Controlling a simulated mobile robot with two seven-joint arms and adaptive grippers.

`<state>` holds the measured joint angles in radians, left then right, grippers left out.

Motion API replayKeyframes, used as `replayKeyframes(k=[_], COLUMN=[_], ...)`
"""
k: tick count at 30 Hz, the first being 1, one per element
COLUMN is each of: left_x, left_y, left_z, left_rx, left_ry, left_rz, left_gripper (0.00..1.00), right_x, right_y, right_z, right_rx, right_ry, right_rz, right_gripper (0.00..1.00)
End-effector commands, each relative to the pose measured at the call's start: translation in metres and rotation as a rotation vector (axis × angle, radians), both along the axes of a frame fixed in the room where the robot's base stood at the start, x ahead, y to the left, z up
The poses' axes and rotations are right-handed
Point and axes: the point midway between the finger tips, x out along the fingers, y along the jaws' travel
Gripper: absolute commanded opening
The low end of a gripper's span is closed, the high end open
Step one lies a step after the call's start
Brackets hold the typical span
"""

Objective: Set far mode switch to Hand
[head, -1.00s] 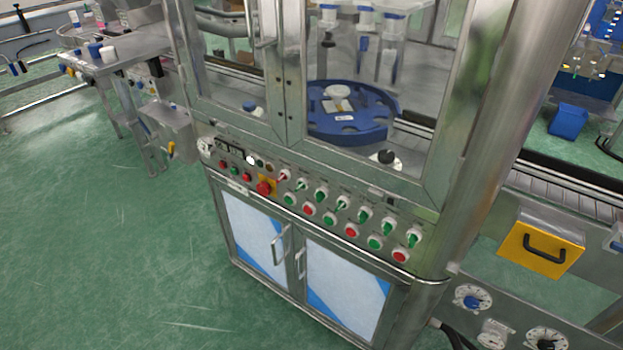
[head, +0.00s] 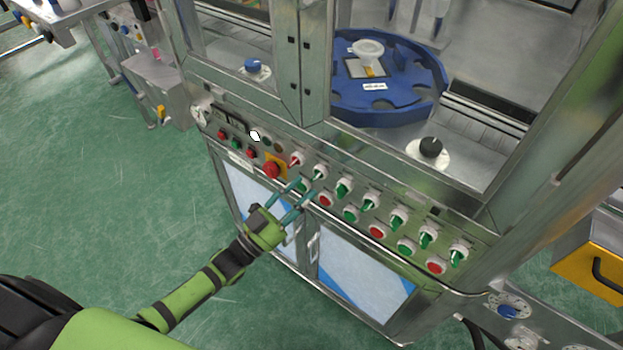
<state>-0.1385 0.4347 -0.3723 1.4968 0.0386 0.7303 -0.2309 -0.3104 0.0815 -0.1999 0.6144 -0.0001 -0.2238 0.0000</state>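The panel's upper row holds a red-handled selector switch (head: 296,159) at the left, then several green-handled ones, from the switch beside my fingers (head: 319,172) to the right-end switch (head: 459,254). The labels are too small to read, so I cannot tell which is the far mode switch or where Hand lies. My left gripper (head: 309,184) reaches in from the lower left. Its two thin teal fingers are apart with nothing between them, and their tips are just below the first green-handled switch. I cannot tell whether they touch the panel. My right gripper is not in view.
Below the switches runs a row of red and green push buttons (head: 378,232). A red emergency stop (head: 271,170) on a yellow plate sits left of my fingers. A door handle (head: 313,247) sticks out below. Green floor is open at left.

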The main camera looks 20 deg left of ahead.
Motion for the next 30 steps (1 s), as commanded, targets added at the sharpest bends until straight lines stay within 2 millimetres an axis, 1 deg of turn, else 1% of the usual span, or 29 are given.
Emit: replayKeyframes(k=[1,3,6,12,15,16,17,18,19,30], left_x=[0.007,0.013,0.019,0.022,0.022,0.022,0.022,0.022,0.022,0.022], left_y=[-0.004,-0.008,-0.011,-0.013,-0.013,-0.013,-0.013,-0.013,-0.013,-0.013], left_z=[0.005,0.007,0.008,0.008,0.008,0.008,0.008,0.008,0.008,0.008], left_rx=[0.000,0.000,0.001,0.001,0.001,0.001,0.001,0.001,0.001,-0.014], left_ry=[-0.001,0.001,0.002,0.003,0.003,0.003,0.003,0.003,0.003,0.009], left_rz=[0.001,0.001,0.001,0.002,0.002,0.002,0.002,0.002,0.002,0.002], left_gripper=[0.40,0.40,0.40,0.40,0.40,0.36,0.24,0.08,0.00,0.00], right_x=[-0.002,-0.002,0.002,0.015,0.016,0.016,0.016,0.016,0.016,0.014], right_y=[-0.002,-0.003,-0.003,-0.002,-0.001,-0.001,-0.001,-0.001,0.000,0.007], right_z=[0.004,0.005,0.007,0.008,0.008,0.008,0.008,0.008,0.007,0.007], right_rx=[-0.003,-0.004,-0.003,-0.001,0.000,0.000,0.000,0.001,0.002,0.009], right_ry=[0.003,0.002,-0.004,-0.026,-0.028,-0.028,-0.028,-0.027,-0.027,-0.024], right_rz=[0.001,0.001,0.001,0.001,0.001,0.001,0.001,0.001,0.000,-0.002], right_gripper=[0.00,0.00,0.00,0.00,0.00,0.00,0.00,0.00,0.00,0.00])
